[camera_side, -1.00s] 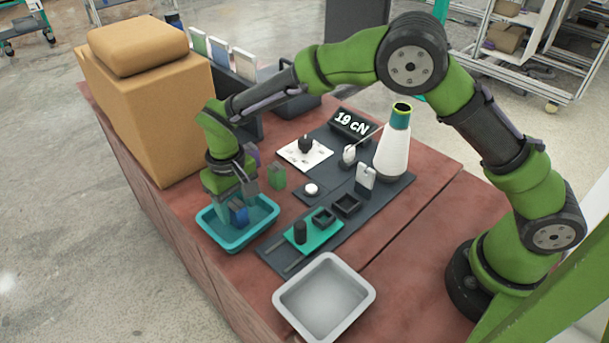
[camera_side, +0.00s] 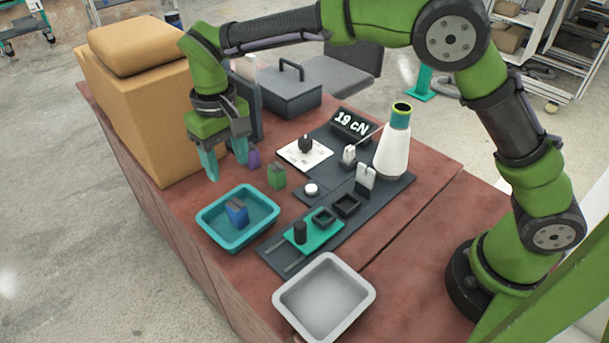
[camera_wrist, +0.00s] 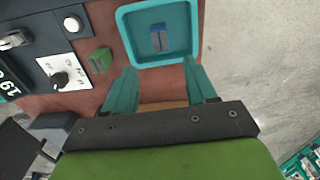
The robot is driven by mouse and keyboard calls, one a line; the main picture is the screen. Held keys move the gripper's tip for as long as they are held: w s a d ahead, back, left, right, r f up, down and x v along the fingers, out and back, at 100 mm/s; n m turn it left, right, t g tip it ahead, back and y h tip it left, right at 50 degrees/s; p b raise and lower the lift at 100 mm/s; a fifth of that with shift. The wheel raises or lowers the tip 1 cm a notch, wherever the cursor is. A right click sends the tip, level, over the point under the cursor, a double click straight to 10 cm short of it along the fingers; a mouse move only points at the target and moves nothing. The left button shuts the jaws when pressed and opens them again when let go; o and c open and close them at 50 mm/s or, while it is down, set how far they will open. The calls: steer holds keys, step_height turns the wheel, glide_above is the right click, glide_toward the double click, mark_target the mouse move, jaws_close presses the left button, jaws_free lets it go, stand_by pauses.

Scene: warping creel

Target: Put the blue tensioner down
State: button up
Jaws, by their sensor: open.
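The blue tensioner (camera_side: 237,211) sits inside the teal tray (camera_side: 207,225) near the left edge of the table. It also shows in the wrist view (camera_wrist: 160,38), inside the teal tray (camera_wrist: 124,22). My gripper (camera_side: 226,172) is open and empty, above and behind the tray in the side view. In the wrist view my gripper (camera_wrist: 161,92) has its two teal fingers spread apart, with nothing between them, and the tensioner lies beyond the fingertips.
A green tensioner (camera_side: 277,176) and a purple one (camera_side: 253,158) stand right of my gripper. A tan box (camera_side: 140,110) stands close behind. A grey tray (camera_side: 324,297) is empty. A dark board (camera_side: 390,190) carries a white cone (camera_side: 393,150) and a 19 cN display (camera_side: 352,124).

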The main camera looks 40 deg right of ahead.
steer(key=s+d+r+m+t+y, duration=0.1)
steer(key=s+d+r+t, duration=0.1)
steer(key=s+d+r, duration=0.35)
steer(key=s+d+r+m+t+y, duration=0.1)
steer(key=s+d+r, duration=0.2)
steer(key=d+r, duration=0.4)
steer(key=s+d+f+m+t, duration=0.2)
steer(key=s+d, duration=0.6)
steer(key=s, duration=0.5)
steer(key=shift+d+f+m+t, duration=0.4)
steer(key=shift+f+t, duration=0.4)
steer(key=shift+t, duration=0.3)
